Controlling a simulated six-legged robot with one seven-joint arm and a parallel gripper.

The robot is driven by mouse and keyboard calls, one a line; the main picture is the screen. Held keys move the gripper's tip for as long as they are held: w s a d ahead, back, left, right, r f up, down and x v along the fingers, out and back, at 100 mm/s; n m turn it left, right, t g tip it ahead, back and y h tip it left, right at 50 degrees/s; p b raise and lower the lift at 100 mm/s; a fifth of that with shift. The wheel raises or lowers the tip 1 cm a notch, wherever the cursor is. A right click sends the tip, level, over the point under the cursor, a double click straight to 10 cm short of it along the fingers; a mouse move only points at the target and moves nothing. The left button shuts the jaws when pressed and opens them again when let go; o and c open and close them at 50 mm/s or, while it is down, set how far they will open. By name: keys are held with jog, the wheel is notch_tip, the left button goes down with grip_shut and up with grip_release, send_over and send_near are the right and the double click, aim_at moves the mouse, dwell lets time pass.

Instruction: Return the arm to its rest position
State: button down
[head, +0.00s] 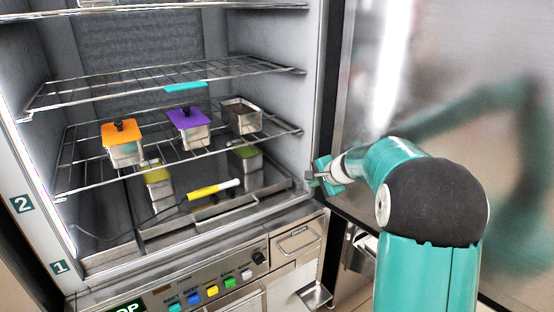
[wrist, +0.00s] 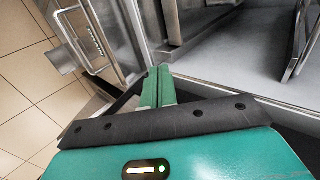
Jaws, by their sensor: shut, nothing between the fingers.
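My green arm reaches up at the right of the head view, in front of the open freezer door. My gripper (head: 318,176) is at the right edge of the freezer opening, beside the side wall and below the wire shelf's level. In the wrist view my gripper (wrist: 158,84) shows its two green fingers together, with nothing between them. The fingertips point toward the freezer's front frame. Whether they touch the frame cannot be told.
A wire shelf (head: 75,185) bears an orange-lidded container (head: 123,142), a purple-lidded container (head: 190,126) and an open metal container (head: 242,117). A yellow-and-white handle (head: 213,189) lies lower down. The metal door (head: 470,75) stands at right. Tiled floor (wrist: 25,90) is clear.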

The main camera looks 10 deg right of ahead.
jog(key=s+a+r+n+g, duration=0.1)
jog(key=s+a+r+n, duration=0.4)
jog(key=s, duration=0.4)
jog(key=s+a+r+n+g, duration=0.1)
jog(key=s+a+r+n, duration=0.25)
jog(key=s+a, duration=0.55)
jog(key=s+f+n+h, duration=0.1)
jog(key=s+n, duration=0.2)
jog(key=s, duration=0.7)
jog(key=s+f+n+g+h, duration=0.1)
jog(key=s+n+h, duration=0.1)
jog(key=s, duration=0.9)
jog(key=shift+a+f+n, duration=0.15)
jog(key=shift+a+n, duration=0.1)
jog(key=shift+n, duration=0.2)
jog(key=shift+d, duration=0.15)
